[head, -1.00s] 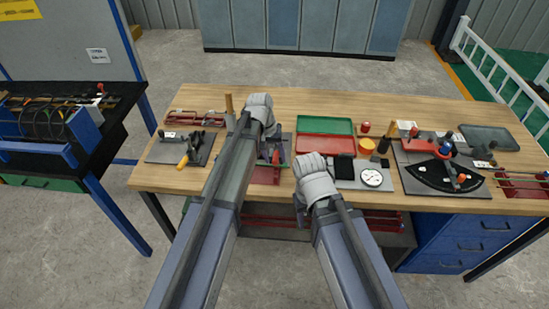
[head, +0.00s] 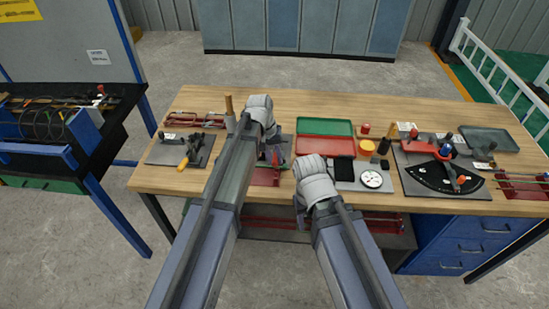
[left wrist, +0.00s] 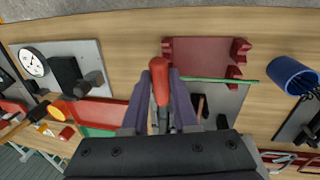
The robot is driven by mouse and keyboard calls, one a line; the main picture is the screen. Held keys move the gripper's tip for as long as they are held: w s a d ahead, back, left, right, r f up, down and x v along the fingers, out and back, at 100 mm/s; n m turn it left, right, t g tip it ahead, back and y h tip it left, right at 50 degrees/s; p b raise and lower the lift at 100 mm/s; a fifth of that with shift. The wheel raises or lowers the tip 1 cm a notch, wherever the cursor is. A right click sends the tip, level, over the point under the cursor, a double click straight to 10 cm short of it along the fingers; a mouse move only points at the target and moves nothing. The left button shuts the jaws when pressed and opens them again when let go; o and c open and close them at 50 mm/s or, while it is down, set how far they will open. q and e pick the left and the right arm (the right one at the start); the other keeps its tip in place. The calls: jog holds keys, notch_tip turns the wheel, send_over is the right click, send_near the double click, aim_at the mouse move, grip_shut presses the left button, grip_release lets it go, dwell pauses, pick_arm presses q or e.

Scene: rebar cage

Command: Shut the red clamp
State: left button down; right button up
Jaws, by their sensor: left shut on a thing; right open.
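The red clamp's red handle (left wrist: 160,75) stands between the fingers of my left gripper (left wrist: 160,100) in the left wrist view. The fingers are shut on it. The metal part of the clamp below is mostly hidden by the fingers. In the head view my left gripper (head: 270,138) is over the middle of the bench, and a bit of the red handle (head: 276,158) shows beside it. A dark red block (left wrist: 205,50) with a green rod lies next to the clamp on a grey plate. My right gripper (head: 299,207) is open near the bench's front edge, mostly hidden by its wrist.
A second clamp with an orange handle (head: 184,162) stands left on the wooden bench (head: 160,183). Green (head: 325,127) and red (head: 325,147) trays, a dial gauge (head: 372,179) and a black quadrant fixture (head: 425,176) lie to the right.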

aim_at(275, 155)
dwell(0.7)
pick_arm(q)
jog(key=shift+w+r+g+p, duration=0.6)
jog(key=shift+r, duration=0.05)
jog(key=shift+w+r+g, duration=0.25)
jog(key=shift+g, duration=0.25)
jog(key=shift+w+r+g, duration=0.3)
jog(key=shift+r+g, duration=0.1)
jog(key=shift+g, duration=0.4)
jog(key=shift+r, duration=0.2)
jog(key=shift+s, duration=0.1)
jog(key=c, duration=0.7)
grip_release()
